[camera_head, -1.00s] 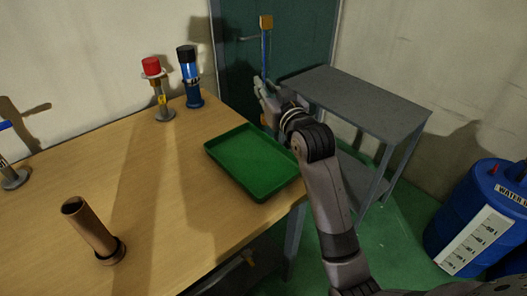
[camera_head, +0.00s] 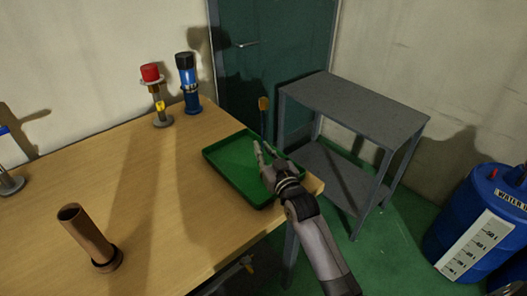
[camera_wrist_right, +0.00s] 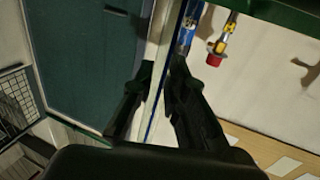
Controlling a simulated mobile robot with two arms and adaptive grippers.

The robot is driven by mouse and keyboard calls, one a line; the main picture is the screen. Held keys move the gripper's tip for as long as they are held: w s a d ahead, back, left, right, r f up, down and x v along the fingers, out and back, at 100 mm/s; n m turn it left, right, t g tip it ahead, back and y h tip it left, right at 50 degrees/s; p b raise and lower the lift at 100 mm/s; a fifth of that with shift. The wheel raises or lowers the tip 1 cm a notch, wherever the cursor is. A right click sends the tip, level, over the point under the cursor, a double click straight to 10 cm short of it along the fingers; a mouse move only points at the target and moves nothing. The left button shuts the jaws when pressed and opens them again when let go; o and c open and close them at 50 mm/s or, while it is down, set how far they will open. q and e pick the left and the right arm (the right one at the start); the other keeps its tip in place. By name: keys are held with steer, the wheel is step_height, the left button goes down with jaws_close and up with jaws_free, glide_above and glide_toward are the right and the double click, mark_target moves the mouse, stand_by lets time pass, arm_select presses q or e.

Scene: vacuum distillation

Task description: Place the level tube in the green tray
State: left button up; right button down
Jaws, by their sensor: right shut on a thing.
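The level tube is a thin upright blue tube with a brass-coloured cap (camera_head: 264,103). My right gripper (camera_head: 266,157) is shut on the tube at the right side of the green tray (camera_head: 232,160). The tube's lower part is hidden behind the hand in the head view. In the right wrist view, a thin blue-and-white length of the tube (camera_wrist_right: 155,100) runs between the dark fingers (camera_wrist_right: 160,80). The tray lies on the wooden table and looks empty where it shows. I cannot tell whether the tube touches it. My left gripper is not in view.
A red-capped stand (camera_head: 157,95) and a blue bottle-like device (camera_head: 188,85) stand at the table's back. A copper-coloured tube in a base (camera_head: 88,238) stands at the front left. A grey cart (camera_head: 355,100) and a blue barrel (camera_head: 480,220) are to the right.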

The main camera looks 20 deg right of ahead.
steer(key=shift+f, duration=0.1)
steer(key=c, duration=2)
jaws_free()
steer(key=shift+f, duration=0.1)
steer(key=shift+c, duration=0.2)
steer(key=o, duration=0.5)
steer(key=shift+c, duration=0.2)
steer(key=shift+s, duration=0.15)
steer(key=s, duration=1.1)
steer(key=shift+s+d+b, duration=0.25)
steer(key=shift+s+b, duration=0.1)
steer(key=shift+b, duration=0.1)
